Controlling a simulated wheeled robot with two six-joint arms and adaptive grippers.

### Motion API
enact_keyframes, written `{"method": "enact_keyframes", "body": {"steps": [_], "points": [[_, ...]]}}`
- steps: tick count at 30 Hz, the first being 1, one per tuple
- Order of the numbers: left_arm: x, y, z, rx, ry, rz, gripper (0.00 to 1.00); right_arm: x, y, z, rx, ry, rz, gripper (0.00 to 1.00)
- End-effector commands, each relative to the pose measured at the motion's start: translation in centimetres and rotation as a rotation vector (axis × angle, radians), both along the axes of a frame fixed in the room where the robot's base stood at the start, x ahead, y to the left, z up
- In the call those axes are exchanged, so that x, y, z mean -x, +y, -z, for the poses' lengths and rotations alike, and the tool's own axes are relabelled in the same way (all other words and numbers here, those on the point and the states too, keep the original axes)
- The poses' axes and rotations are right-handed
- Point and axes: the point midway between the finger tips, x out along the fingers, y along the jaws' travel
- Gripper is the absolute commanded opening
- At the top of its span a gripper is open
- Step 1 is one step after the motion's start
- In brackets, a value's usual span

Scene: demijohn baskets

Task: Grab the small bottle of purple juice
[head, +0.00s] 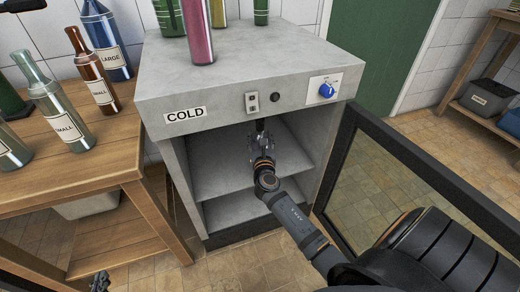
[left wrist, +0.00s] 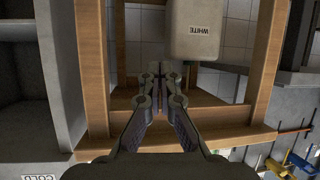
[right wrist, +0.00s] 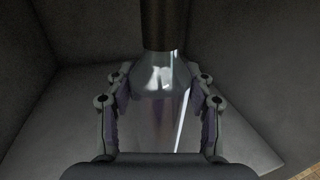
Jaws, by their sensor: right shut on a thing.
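My right gripper (head: 262,148) reaches inside the open cold cabinet (head: 225,85). In the right wrist view its fingers (right wrist: 160,85) are shut on a glassy bottle (right wrist: 158,120), one on each side of the body. The bottle looks greyish with a faint purple tint and a dark neck. No label shows, so its size word cannot be read. In the head view the gripper mostly hides it. A pink-purple bottle (head: 197,30) stands on top of the cabinet. My left gripper (head: 100,283) is low at the bottom left; its fingers (left wrist: 161,75) look closed and empty.
The glass cabinet door (head: 395,165) stands open on the right. The wooden table (head: 95,160) on the left holds bottles labelled SMALL (head: 65,122) and LARGE (head: 107,45). A cabinet shelf (head: 230,178) lies below my right gripper. A WHITE-labelled bin (left wrist: 195,35) shows in the left wrist view.

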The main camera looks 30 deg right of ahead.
Motion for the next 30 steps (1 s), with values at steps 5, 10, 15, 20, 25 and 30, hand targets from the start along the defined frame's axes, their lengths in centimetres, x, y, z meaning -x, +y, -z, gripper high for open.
{"method": "enact_keyframes", "body": {"steps": [5,10,15,20,25,30], "points": [[0.0,0.0,0.0,0.000,0.000,0.000,0.00,-0.1,0.0,-0.2,0.002,-0.004,-0.001,0.00],[0.0,0.0,0.0,0.000,0.000,0.000,0.00,0.0,0.0,-0.2,0.001,-0.003,-0.001,0.00],[0.1,0.0,0.1,0.001,0.009,0.001,0.00,-0.1,0.0,-0.3,0.001,-0.003,-0.001,0.00],[1.6,-0.2,2.5,0.006,0.112,0.004,0.00,-0.1,-0.1,-0.5,0.001,-0.003,-0.002,0.00],[3.8,-0.4,5.1,0.010,0.243,0.014,0.00,-0.3,-0.4,-1.0,0.003,-0.003,-0.003,0.00],[6.7,-0.6,8.0,0.015,0.397,0.024,0.00,-0.4,-0.6,-1.4,0.002,-0.004,-0.004,0.00]]}}
